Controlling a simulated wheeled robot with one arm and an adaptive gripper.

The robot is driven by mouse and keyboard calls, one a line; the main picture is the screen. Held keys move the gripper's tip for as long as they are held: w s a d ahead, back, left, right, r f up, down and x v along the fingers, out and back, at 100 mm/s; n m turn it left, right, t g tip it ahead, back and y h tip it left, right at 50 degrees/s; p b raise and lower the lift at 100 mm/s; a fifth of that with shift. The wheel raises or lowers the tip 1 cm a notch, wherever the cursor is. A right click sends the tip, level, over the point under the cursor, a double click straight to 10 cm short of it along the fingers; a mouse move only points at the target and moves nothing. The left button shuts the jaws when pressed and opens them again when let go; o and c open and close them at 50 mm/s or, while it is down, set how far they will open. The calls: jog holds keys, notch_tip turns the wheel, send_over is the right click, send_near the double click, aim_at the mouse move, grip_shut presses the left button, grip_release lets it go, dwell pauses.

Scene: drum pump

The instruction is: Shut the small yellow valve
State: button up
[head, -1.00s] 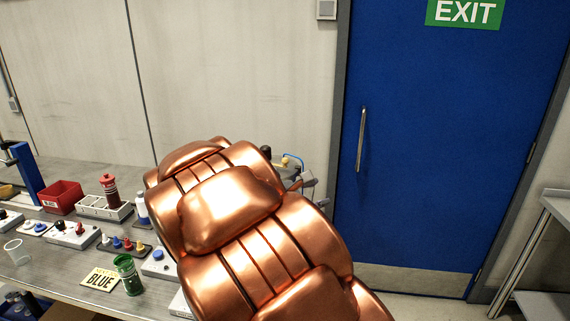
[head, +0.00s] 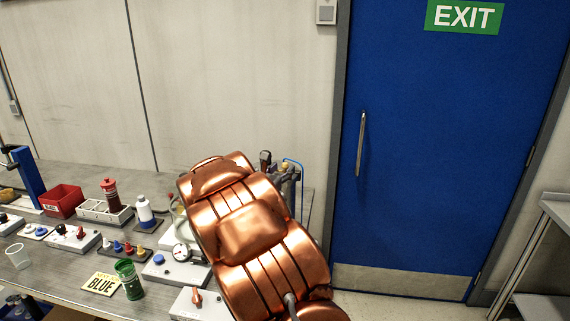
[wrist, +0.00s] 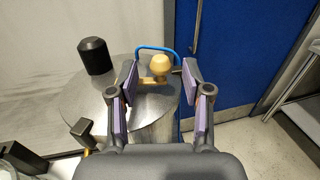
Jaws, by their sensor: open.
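The small yellow valve (wrist: 160,66) has a rounded knob and a yellow body below it. It sits at the edge of a round metal vessel top (wrist: 78,105) in the wrist view. My gripper (wrist: 160,76) is open, with its purple-padded fingers to the left and right of the valve in the picture. I cannot tell whether the left finger touches the yellow body.
A black knob (wrist: 94,56) stands on the vessel top, left of the valve. A blue hose (wrist: 155,47) loops behind the valve. In the head view, a gauge (head: 181,252), a green cup (head: 129,279) and several devices stand on the bench. A blue door (head: 440,150) is at right.

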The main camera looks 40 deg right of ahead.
jog(key=shift+p+x, duration=0.35)
jog(key=shift+x, duration=1)
jog(key=shift+c, duration=0.3)
grip_shut()
